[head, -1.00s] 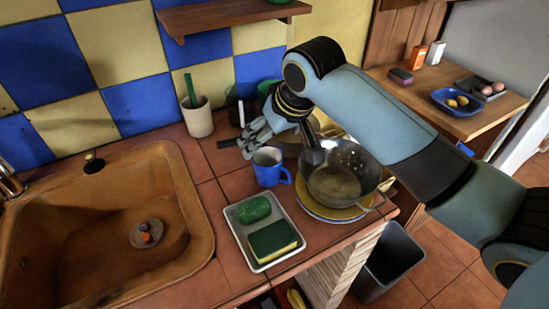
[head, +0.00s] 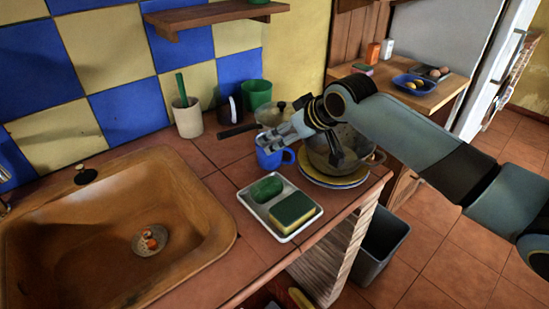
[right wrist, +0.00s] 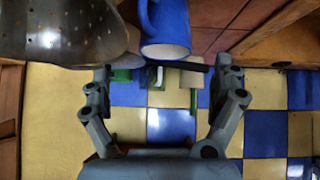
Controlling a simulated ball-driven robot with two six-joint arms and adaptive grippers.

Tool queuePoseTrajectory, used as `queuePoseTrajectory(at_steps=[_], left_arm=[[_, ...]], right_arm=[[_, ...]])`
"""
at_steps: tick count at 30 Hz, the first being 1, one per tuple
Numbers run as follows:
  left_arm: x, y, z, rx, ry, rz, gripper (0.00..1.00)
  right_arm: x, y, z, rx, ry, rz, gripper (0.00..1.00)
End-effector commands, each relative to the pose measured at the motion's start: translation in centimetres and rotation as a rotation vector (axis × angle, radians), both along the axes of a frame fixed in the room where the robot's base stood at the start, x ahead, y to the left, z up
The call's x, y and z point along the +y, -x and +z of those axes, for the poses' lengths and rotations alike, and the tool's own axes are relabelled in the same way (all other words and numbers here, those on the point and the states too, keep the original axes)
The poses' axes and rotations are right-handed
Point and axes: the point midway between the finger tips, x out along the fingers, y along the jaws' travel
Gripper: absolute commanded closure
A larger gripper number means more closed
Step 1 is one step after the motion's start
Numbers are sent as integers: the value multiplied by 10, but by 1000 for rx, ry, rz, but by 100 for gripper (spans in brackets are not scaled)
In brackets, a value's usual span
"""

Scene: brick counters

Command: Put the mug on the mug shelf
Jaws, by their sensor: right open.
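The blue mug (head: 271,159) stands upright on the tiled counter, behind the sponge tray and left of the colander. My right gripper (head: 302,148) is open and empty, its fingers above and beside the mug, one covering part of its top. In the right wrist view, the mug (right wrist: 165,32) shows at the top edge, beyond the open right gripper (right wrist: 166,75). I cannot tell if a finger touches it. A wooden wall shelf (head: 215,14), likely the mug shelf, hangs above the counter, with a green item at its cropped top edge. My left gripper is not in view.
The metal colander (head: 328,160) on stacked plates (head: 335,182) is close to the right gripper; it also shows in the right wrist view (right wrist: 65,35). A tray (head: 262,213) with sponges lies in front. A utensil cup (head: 188,120) and green cup (head: 257,94) stand behind. The sink (head: 190,225) is left.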

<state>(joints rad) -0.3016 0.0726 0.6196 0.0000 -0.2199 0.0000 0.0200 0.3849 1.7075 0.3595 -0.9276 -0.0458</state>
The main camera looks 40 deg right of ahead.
Motion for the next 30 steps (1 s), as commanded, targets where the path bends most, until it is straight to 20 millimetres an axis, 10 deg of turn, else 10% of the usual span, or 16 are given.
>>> queuePoseTrajectory(at_steps=[30], left_arm=[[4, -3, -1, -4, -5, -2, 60]], right_arm=[[6, -58, -60, 0, -1, 0, 15]])
